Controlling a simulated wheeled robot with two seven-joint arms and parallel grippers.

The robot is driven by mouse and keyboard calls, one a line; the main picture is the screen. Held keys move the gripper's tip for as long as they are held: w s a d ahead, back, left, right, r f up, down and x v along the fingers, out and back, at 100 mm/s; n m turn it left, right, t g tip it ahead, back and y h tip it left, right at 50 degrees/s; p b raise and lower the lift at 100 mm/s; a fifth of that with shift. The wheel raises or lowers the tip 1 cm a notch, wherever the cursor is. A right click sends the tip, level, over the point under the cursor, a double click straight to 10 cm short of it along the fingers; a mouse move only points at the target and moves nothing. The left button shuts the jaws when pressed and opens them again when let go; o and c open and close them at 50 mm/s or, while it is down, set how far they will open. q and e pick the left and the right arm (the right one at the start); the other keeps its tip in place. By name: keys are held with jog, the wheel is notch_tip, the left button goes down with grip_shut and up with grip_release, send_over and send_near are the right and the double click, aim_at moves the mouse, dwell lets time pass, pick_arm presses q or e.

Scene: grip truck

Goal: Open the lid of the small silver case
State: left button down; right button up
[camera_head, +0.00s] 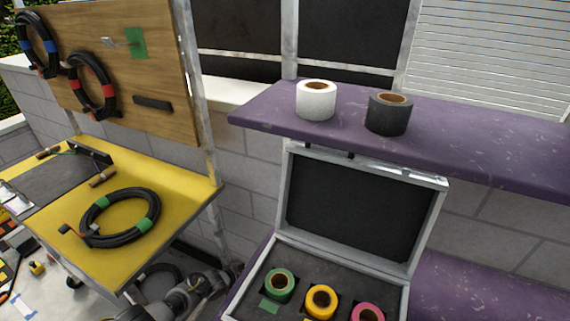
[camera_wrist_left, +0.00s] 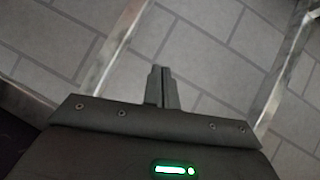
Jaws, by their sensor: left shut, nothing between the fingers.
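The small silver case (camera_head: 294,244) sits on the lower purple surface in the head view. Its lid (camera_head: 357,208) stands up, open, with the dark lining facing me, below the upper purple shelf. Inside the case lie a green tape roll (camera_head: 279,286), a yellow tape roll (camera_head: 321,301) and a pink tape roll (camera_head: 368,313). My left gripper (camera_wrist_left: 162,70) is shut and empty in the left wrist view, with grey block wall behind it. In the head view my left arm shows low, left of the case, its fingertips not clear. My right gripper is not in view.
The upper purple shelf (camera_head: 470,137) carries a white tape roll (camera_head: 316,99) and a black tape roll (camera_head: 388,113), close above the lid. A yellow table (camera_head: 180,181) with a coiled black cable (camera_head: 120,217) stands left. A metal post (camera_head: 211,165) rises between.

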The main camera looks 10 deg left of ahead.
aim_at(285, 158)
pick_arm(q)
jog(key=w+d+r+h+b, duration=0.15)
jog(key=w+r, duration=0.35)
jog(key=r, duration=0.5)
jog(key=w+r+h, duration=0.3)
jog(key=w+r, duration=0.2)
jog(key=r, duration=0.5)
jog(key=w+d+r+h+b, duration=0.1)
jog(key=w+r+h, duration=0.3)
jog(key=r, duration=0.6)
jog(key=s+r+n+g+h, duration=0.2)
jog(key=s+r+n+g, duration=0.15)
jog(key=r, duration=0.65)
jog(key=s+r+n+g+h, duration=0.15)
jog(key=s+r+g, duration=0.25)
jog(key=r, duration=0.5)
jog(key=d+p, duration=0.2)
jog(key=d, duration=0.1)
jog(key=s+d+p, duration=0.1)
jog(key=d+p, duration=0.1)
jog(key=d, duration=0.1)
jog(key=s+d+p, duration=0.1)
jog(key=d+p, duration=0.1)
jog(key=d, duration=0.1)
jog(key=shift+r, duration=0.25)
jog(key=shift+s, duration=0.1)
